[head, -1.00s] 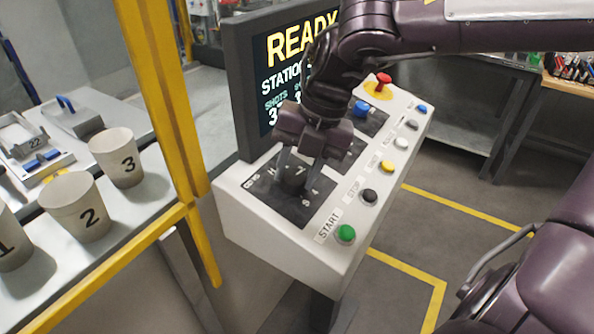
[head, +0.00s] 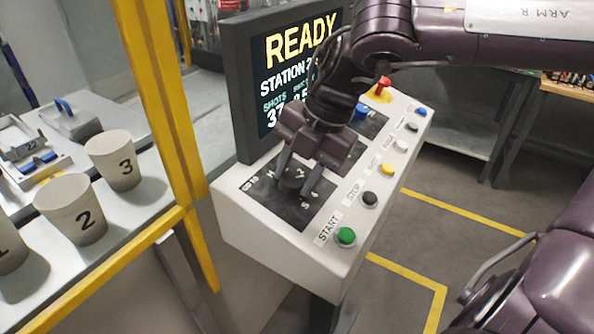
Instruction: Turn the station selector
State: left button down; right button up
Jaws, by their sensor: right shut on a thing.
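The station selector (head: 291,184) is a dark round knob on a black plate (head: 293,211) at the near left end of the white control panel. My right gripper (head: 293,186) reaches down from above with its fingers on both sides of the knob, shut on it. The fingers and wrist hide part of the knob and of the plate's markings. The screen (head: 290,70) behind reads READY and a STATION line, partly covered by my right arm. My left gripper is not in view.
The panel also bears a green START button (head: 345,236), a black STOP button (head: 369,199), a yellow button (head: 387,169) and a red knob (head: 382,83). A yellow post (head: 160,100) stands left. Numbered cups, such as cup 2 (head: 71,208), stand on the left shelf.

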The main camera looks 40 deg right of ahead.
jog(key=o, duration=1)
jog(key=v, duration=0.8)
